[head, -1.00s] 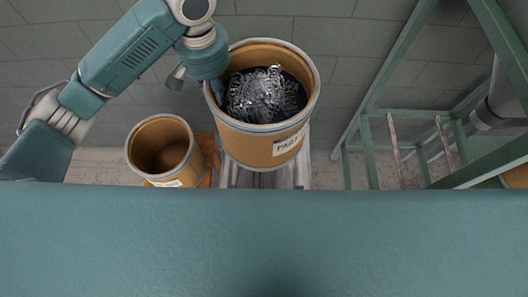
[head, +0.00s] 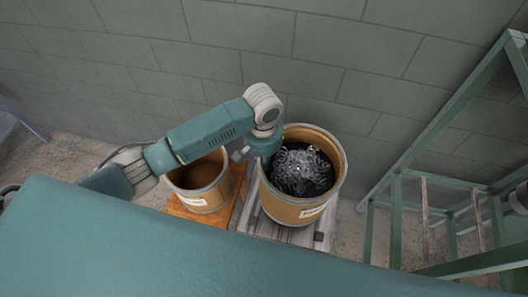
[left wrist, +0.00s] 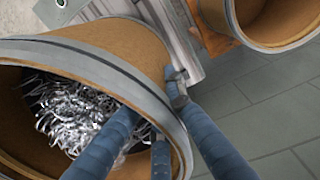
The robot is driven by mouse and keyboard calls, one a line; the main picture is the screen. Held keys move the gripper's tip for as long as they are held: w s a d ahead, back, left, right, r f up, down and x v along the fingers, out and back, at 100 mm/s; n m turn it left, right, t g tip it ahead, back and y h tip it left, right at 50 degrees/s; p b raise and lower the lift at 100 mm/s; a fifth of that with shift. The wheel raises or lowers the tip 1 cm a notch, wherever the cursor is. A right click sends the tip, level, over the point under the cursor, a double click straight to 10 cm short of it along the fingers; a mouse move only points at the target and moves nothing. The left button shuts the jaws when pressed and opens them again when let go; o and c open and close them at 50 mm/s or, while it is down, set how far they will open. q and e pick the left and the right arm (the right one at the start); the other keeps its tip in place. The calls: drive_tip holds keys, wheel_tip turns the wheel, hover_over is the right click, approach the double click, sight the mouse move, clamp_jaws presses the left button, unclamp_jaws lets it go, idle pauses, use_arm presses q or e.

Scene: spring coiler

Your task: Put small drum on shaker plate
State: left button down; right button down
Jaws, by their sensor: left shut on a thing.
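The small drum (head: 300,209) is a brown fibre drum with a grey rim and a white label. It holds shiny coiled metal springs (head: 302,170). In the left wrist view, the drum (left wrist: 130,42) fills the left side. My left gripper (head: 268,158) is shut on its left rim, with fingers inside and outside the wall, as the wrist view (left wrist: 157,108) shows. The grey shaker plate (head: 258,227) shows under and around the drum's base. I cannot tell whether the drum touches it. My right gripper is not in view.
An empty brown drum (head: 198,196) stands close on the left on an orange base (head: 227,215). A green metal frame (head: 397,215) stands on the right. A grey block wall (head: 330,50) is behind. A broad teal surface (head: 150,250) covers the foreground.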

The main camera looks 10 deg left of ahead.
use_arm(q)
wheel_tip(320, 180, down, 5)
drive_tip(key=shift+w+d+r, duration=0.1)
drive_tip(key=shift+d, duration=0.05)
idle(0.4)
drive_tip(key=c, duration=2.2)
unclamp_jaws()
drive_tip(key=shift+f, duration=0.3)
drive_tip(key=o, duration=0.4)
drive_tip(key=shift+c, duration=0.2)
